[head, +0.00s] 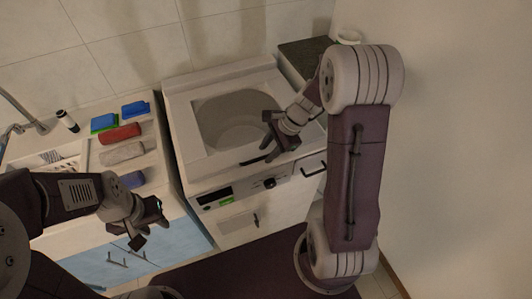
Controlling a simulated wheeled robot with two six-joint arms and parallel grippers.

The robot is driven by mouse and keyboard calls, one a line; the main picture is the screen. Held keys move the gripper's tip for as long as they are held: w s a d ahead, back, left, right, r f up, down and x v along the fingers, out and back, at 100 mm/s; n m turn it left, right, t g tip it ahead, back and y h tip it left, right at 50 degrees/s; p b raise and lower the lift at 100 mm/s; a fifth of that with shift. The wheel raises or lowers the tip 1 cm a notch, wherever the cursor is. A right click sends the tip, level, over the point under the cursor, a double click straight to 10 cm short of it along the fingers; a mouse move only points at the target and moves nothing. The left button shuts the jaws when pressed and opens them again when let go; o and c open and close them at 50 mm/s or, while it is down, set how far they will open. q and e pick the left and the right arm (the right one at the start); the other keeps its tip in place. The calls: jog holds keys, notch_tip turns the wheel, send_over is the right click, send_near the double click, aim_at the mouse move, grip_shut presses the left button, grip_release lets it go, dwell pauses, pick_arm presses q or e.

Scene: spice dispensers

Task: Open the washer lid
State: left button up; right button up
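The washer (178,118) is white and stands in the middle of the head view. Its lid (238,118) has a large grey rounded window and appears to lie closed, flat on top. My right gripper (264,140) is over the front right part of the lid, empty, with its dark fingers apart. A thin dark bar by the lid's front edge may be one finger or a handle; I cannot tell. Whether the gripper touches the lid is unclear. My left gripper (150,222) is open and empty, in front of the counter, left of the washer.
The counter (150,155) left of the washer holds a red cloth (120,134), other folded cloths, a dark bottle (67,121) and a sink. A dark-topped cabinet (305,56) stands behind right. A wall closes the right side. The floor in front is partly clear.

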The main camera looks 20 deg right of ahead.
jog(key=shift+s+a+f, duration=0.1)
jog(key=shift+a+f, duration=0.25)
jog(key=shift+f, duration=0.25)
grip_shut()
dwell(1.0)
